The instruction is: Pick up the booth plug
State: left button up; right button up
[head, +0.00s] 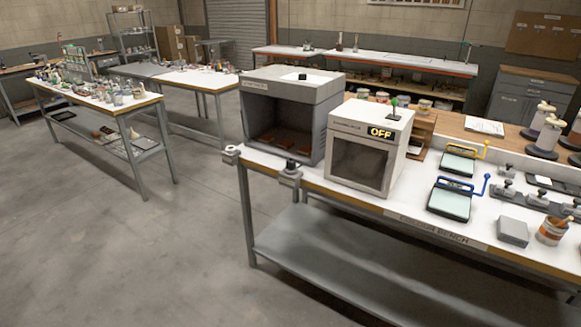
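A grey open-fronted booth (328,110) stands at the left end of the near bench, with brown pieces inside. A smaller white box (361,126) with a dark window and a lit "OFF" sign stands right of it. A small dark object (291,164), which may be the booth plug, sits on a grey block (290,179) at the bench's front edge. A small white ring-like part (231,152) sticks out at the bench's left corner. I cannot tell for sure which is the plug. No cord is clear. Neither of my grippers is in view.
The near bench (430,238) has a grey lower shelf (330,262). Framed glass-like panels with yellow and blue handles (450,202) and a grey block (513,231) lie to the right. A cluttered table (145,102) stands at left. The floor (130,250) between is clear.

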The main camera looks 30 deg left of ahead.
aim_at(290, 163)
jog(key=u, duration=0.4)
jog(key=j+u, duration=0.1)
jog(key=u, duration=0.25)
jog(key=j+u, duration=0.1)
jog(key=u, duration=0.65)
jog(key=i+z, duration=0.1)
jog(key=i+j, duration=0.05)
jog(key=i, duration=0.05)
